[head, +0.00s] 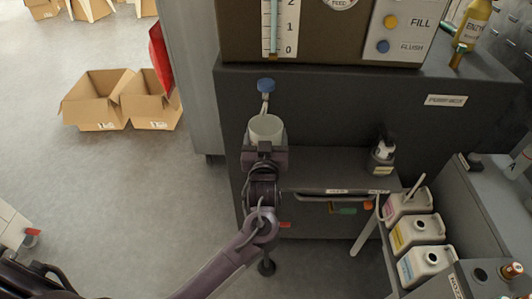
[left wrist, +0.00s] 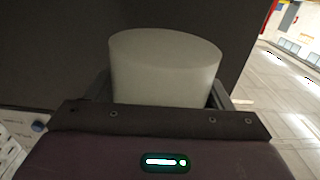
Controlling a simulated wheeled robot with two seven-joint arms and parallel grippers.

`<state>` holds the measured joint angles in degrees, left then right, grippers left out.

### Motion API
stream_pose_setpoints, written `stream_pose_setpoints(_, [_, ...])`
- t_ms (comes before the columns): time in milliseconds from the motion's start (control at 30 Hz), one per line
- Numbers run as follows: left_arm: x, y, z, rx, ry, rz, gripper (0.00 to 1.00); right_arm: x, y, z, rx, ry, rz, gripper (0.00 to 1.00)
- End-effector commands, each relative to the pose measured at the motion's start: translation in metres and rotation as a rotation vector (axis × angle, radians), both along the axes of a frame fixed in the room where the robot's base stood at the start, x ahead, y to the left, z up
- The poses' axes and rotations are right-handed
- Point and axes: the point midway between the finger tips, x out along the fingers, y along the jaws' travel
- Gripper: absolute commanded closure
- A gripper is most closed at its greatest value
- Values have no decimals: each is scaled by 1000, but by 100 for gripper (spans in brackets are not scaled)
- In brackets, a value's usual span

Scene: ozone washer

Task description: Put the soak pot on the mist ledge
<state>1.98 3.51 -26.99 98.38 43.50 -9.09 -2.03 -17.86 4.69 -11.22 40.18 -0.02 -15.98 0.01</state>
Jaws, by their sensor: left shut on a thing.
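The soak pot (head: 267,126) is a pale, whitish round pot. My left gripper (head: 264,148) is shut on it and holds it upright, as far as I can see. In the left wrist view the pot (left wrist: 165,68) stands between the two fingers, its lower part hidden behind the gripper body. The dark ledge (head: 325,172), which I take for the mist ledge, juts from the dark cabinet. The pot shows at the ledge's left end, below a blue-capped nozzle (head: 266,87). Whether it touches the ledge is hidden by my gripper. My right gripper is out of view.
A dark bottle (head: 382,152) stands at the ledge's right end. Labelled white jugs (head: 414,232) stand on a rack at the lower right. Open cardboard boxes (head: 97,97) lie on the floor; the left floor is mostly clear.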

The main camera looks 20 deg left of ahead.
Motion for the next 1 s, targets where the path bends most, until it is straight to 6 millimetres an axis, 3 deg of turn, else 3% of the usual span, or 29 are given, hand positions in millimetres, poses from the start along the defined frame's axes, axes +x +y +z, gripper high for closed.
stream_pose_setpoints(100, [0,0,-19,2,3,-1,52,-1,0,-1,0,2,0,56])
stream_pose_setpoints(333, [0,0,-37,0,0,-1,52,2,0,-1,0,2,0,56])
stream_pose_setpoints(500, [0,0,-64,2,0,0,52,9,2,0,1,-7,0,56])
stream_pose_setpoints(1000, [3,1,-73,0,-2,0,52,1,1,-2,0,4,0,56])
